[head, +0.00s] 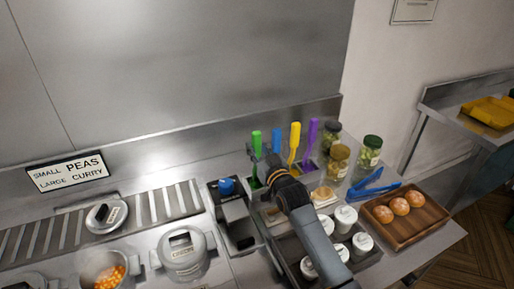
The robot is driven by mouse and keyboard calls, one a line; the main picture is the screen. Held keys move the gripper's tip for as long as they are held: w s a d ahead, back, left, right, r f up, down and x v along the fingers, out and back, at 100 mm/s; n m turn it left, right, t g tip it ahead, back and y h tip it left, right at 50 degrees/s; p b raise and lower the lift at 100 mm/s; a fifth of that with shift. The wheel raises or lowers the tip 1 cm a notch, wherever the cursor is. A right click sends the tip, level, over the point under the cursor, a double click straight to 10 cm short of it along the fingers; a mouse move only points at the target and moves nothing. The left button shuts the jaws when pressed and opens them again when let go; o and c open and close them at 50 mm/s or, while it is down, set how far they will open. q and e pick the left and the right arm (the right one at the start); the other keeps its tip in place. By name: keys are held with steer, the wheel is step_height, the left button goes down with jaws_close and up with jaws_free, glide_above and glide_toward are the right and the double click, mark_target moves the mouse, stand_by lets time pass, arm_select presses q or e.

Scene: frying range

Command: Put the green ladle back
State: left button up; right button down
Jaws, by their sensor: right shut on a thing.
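The green ladle (256,141) stands upright at the back of the counter, its handle top showing. My right gripper (266,163) is shut on it, just below the handle top, and hides part of it. The ladle's lower end is at the leftmost, green-edged compartment of the utensil holder (255,181); I cannot tell how deep it sits. Blue (276,139), yellow (294,141) and purple (311,133) handles stand upright to its right. My left gripper is not in view.
Jars (369,152) stand right of the holder. Blue tongs (373,189) and a wooden tray of buns (404,207) lie farther right. White-lidded containers (345,218) are in front, beside my right arm. Lidded pots (183,253) and a sign (67,172) are left.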

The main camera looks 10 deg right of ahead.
steer(key=shift+f, duration=0.15)
steer(key=c, duration=1.1)
jaws_free()
steer(key=shift+r, duration=0.2)
steer(key=shift+s+f, duration=0.1)
steer(key=shift+s, duration=0.1)
steer(key=s+d+b, duration=0.2)
steer(key=s, duration=0.9)
steer(key=shift+s+d, duration=0.15)
steer(key=shift+s, duration=0.05)
